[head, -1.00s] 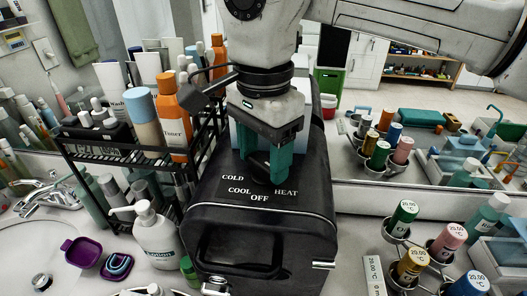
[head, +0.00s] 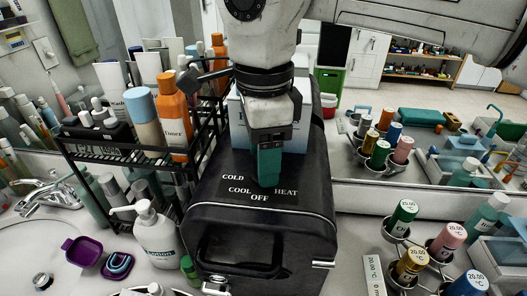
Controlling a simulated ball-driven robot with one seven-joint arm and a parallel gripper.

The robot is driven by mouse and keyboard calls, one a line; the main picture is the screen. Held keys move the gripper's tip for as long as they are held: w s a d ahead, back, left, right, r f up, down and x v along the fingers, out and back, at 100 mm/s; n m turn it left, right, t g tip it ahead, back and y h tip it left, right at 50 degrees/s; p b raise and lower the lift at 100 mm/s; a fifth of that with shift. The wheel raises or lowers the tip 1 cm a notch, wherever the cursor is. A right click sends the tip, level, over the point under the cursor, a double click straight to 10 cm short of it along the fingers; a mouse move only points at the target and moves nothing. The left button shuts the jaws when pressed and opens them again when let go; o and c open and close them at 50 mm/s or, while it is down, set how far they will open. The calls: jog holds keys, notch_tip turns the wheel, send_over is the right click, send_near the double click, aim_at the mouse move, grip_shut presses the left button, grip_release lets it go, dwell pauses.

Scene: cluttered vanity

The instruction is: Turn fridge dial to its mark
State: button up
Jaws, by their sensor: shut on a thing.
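The black fridge (head: 213,215) stands at the middle of the counter. White words COLD, COOL, OFF and HEAT are printed on the dark label (head: 259,197) on its top. My gripper (head: 269,170) points down over this label, with its green fingers at the dial's place. One finger hides the other from this side. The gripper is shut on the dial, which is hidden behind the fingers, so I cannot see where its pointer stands. The fingertips are just above the words, between COOL and HEAT.
A black wire rack (head: 118,152) with bottles stands close on the left. A white lotion pump bottle (head: 157,237) stands left of the fridge. Several colored cans, including a green one (head: 401,218), stand in holders at right. A mirror is behind.

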jog(key=shift+m, duration=1.7)
jog(key=o, duration=1.1)
jog(key=shift+c, duration=0.2)
jog(key=shift+r, duration=0.1)
notch_tip(320, 180, up, 11)
jog(key=b, duration=0.1)
jog(key=shift+f, duration=0.2)
